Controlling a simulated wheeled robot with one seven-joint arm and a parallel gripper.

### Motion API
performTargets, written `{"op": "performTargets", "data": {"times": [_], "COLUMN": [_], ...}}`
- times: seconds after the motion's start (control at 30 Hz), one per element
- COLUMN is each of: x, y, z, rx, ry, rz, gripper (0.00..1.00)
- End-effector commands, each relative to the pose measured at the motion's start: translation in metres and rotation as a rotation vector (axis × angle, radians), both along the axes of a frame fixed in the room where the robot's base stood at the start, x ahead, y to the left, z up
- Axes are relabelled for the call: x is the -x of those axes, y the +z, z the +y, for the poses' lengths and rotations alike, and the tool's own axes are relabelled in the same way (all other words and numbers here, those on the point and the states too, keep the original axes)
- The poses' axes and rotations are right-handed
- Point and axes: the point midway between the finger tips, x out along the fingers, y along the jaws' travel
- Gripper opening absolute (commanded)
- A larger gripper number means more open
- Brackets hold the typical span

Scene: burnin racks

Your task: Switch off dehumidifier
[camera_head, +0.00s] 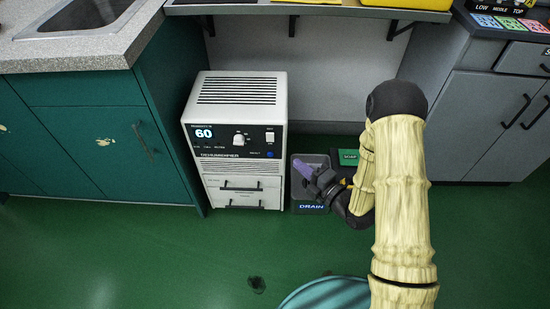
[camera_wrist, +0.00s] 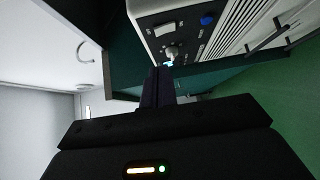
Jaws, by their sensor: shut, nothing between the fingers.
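The dehumidifier (camera_head: 237,90) is a pale cabinet with a top grille and a dark control panel. Its display (camera_head: 204,133) is lit and reads 60. The panel carries a round knob (camera_head: 239,140), a white rocker switch (camera_head: 269,137) and a blue button (camera_head: 269,155). In the wrist view the switch (camera_wrist: 164,32), knob (camera_wrist: 173,51) and blue button (camera_wrist: 208,20) show beyond the fingers. My gripper (camera_head: 301,166) is shut and empty, right of the dehumidifier's front; its fingers (camera_wrist: 159,72) point toward the panel. Whether the switch is pressed on or off is too small to tell.
A grey bin labelled DRAIN (camera_head: 311,207) stands on the floor just right of the dehumidifier, under my gripper. A green-topped box (camera_head: 348,157) is behind my arm. Teal cabinets (camera_head: 70,150) stand left, grey cabinets (camera_head: 500,110) right, and a shelf (camera_head: 330,11) overhead. Green floor in front is mostly clear.

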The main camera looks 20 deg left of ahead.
Motion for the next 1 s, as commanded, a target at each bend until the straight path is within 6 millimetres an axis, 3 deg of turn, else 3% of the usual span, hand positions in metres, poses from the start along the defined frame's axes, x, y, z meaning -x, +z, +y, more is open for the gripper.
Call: {"op": "performTargets", "data": {"times": [0.03,0.13,0.67,1.0], "x": [0.005,0.012,0.012,-0.013], "y": [-0.021,-0.028,-0.026,-0.022], "z": [0.003,0.005,0.010,0.051], "rx": [-0.019,-0.047,-0.061,-0.063], "ry": [0.015,0.030,0.035,0.035], "rz": [-0.036,-0.095,-0.125,-0.126], "gripper": [0.00,0.00,0.00,0.00]}}
